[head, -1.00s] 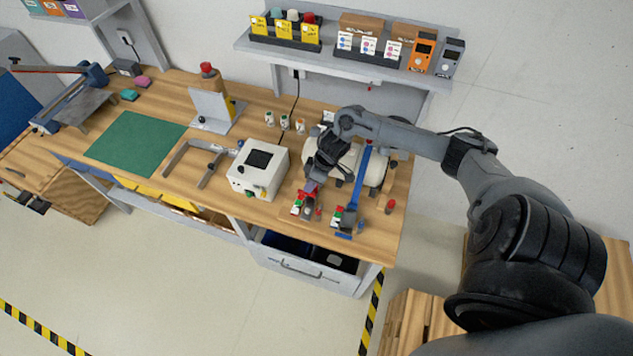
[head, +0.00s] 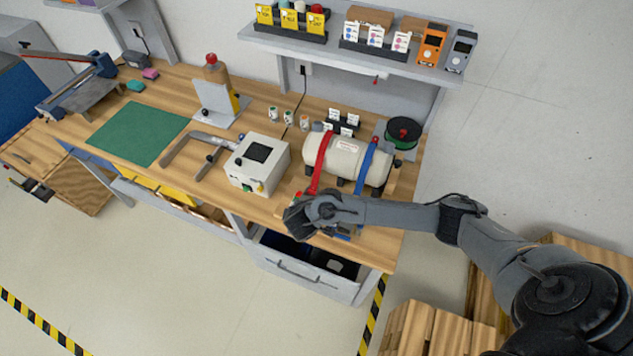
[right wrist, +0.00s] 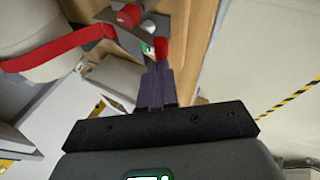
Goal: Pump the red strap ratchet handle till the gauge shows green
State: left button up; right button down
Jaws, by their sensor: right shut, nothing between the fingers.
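A red strap (head: 319,163) wraps over a white cylinder (head: 345,152) on the bench; the red strap also shows in the right wrist view (right wrist: 60,52). In the head view my right gripper (head: 293,222) is at the bench's front edge, and the arm hides most of the red strap's ratchet. In the right wrist view its purple fingers (right wrist: 156,70) are closed together, empty, with tips close to the red handle (right wrist: 162,48) of the metal ratchet (right wrist: 122,33). I cannot tell whether they touch. A small green patch shows beside the handle; the gauge reading is unclear. My left gripper is not visible.
A blue strap (head: 366,165) crosses the cylinder to the right. A white box (head: 257,163) stands left of it, and a green spool (head: 403,133) behind right. An open drawer (head: 305,270) juts out below the bench front. The green mat (head: 135,137) is clear.

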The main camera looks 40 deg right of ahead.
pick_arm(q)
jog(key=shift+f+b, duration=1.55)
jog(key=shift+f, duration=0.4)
pick_arm(e)
jog(key=shift+s+a+f, duration=0.1)
jog(key=shift+a+f, duration=0.1)
jog(key=shift+f, duration=0.45)
jog(key=shift+s+a+f, duration=0.1)
jog(key=shift+a+f, duration=0.1)
jog(key=shift+f, duration=0.45)
jog(key=shift+s+a+f, duration=0.1)
jog(key=shift+a+f, duration=0.1)
jog(key=shift+f, duration=0.45)
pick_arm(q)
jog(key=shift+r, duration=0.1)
pick_arm(e)
jog(key=shift+r, duration=0.1)
